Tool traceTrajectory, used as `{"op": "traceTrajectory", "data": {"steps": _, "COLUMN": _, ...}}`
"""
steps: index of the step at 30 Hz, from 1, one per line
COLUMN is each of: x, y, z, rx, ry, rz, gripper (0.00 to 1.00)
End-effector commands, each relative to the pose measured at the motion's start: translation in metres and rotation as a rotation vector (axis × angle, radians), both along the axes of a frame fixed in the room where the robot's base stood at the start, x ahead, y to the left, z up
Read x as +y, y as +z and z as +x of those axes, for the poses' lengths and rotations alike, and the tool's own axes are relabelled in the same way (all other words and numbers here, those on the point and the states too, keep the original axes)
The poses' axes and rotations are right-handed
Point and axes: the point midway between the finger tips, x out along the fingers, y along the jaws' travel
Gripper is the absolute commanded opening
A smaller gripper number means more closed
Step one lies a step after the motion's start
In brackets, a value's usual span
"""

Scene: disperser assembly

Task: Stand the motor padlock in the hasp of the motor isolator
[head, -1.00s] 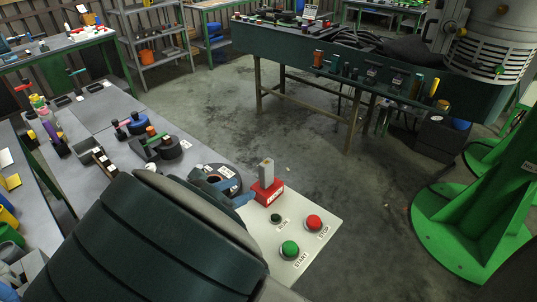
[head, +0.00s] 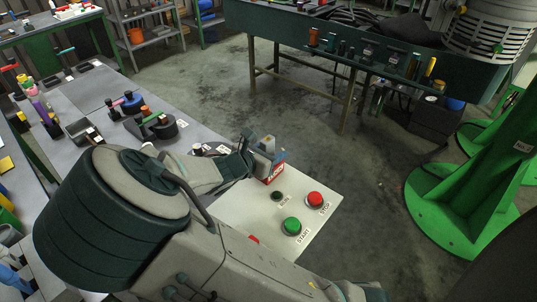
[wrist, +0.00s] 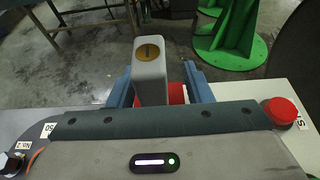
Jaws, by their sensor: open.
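A grey upright block (wrist: 150,72) with a brass disc on top, which looks like the padlock, stands at the red lettered block (wrist: 176,93) on the control panel. The head view shows the grey block (head: 267,144) above the red block (head: 273,174), which seems to be the isolator with its hasp. My gripper (wrist: 160,84) is open, with one blue finger on each side of the grey block. I cannot tell whether the fingers touch it. My gripper body hides the grey block's lower part and how it sits in the red block.
The pale panel carries a red STOP button (head: 315,199), a green START button (head: 292,226) and a small dark RUN button (head: 277,196). Several tools and dark round parts stand on the grey bench (head: 95,92).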

Motion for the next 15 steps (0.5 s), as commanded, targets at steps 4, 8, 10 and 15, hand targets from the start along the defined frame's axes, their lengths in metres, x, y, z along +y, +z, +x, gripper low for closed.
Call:
{"op": "traceTrajectory", "data": {"steps": 4, "x": -0.0051, "y": -0.0028, "z": 0.0055, "rx": -0.001, "ry": 0.000, "rz": 0.001, "gripper": 0.45}}
{"op": "traceTrajectory", "data": {"steps": 8, "x": -0.0047, "y": -0.0027, "z": 0.0055, "rx": -0.001, "ry": 0.001, "rz": 0.001, "gripper": 0.45}}
{"op": "traceTrajectory", "data": {"steps": 10, "x": -0.0047, "y": -0.0026, "z": 0.0054, "rx": -0.001, "ry": 0.001, "rz": 0.001, "gripper": 0.43}}
{"op": "traceTrajectory", "data": {"steps": 15, "x": -0.0047, "y": -0.0027, "z": 0.0052, "rx": -0.001, "ry": 0.001, "rz": 0.001, "gripper": 0.00}}
